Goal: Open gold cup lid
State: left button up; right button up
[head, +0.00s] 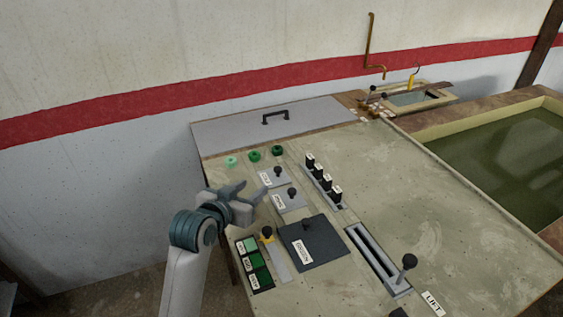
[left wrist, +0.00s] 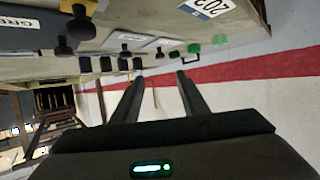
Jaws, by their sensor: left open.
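Two small grey lids with black knobs, an upper one (head: 279,178) and a lower one (head: 289,200), sit flat on the panel in the head view. Each has a white label too small to read, so I cannot tell which is the gold cup lid. Both look closed. My left gripper (head: 257,191) is open and empty, just left of these lids and apparently above the panel's left edge. In the left wrist view its two fingers (left wrist: 160,78) are spread with nothing between them. My right gripper is not in view.
Around the lids are green knobs (head: 254,156), black switches (head: 323,180), a dark plate (head: 312,241), a yellow-based knob (head: 267,234), green buttons (head: 254,265) and a slotted lever (head: 408,262). A handled grey cover (head: 235,130) lies behind; a greenish tank (head: 515,160) stands right.

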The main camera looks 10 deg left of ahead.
pick_arm(q)
jog(key=p, duration=0.4)
send_near(277, 168)
jog(key=x, duration=0.8)
jog(key=shift+d+f, duration=0.1)
jog(key=shift+d, duration=0.05)
jog(key=shift+w, duration=0.1)
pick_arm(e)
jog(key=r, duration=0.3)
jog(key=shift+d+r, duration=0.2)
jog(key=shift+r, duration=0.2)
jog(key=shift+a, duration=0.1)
pick_arm(q)
grip_shut()
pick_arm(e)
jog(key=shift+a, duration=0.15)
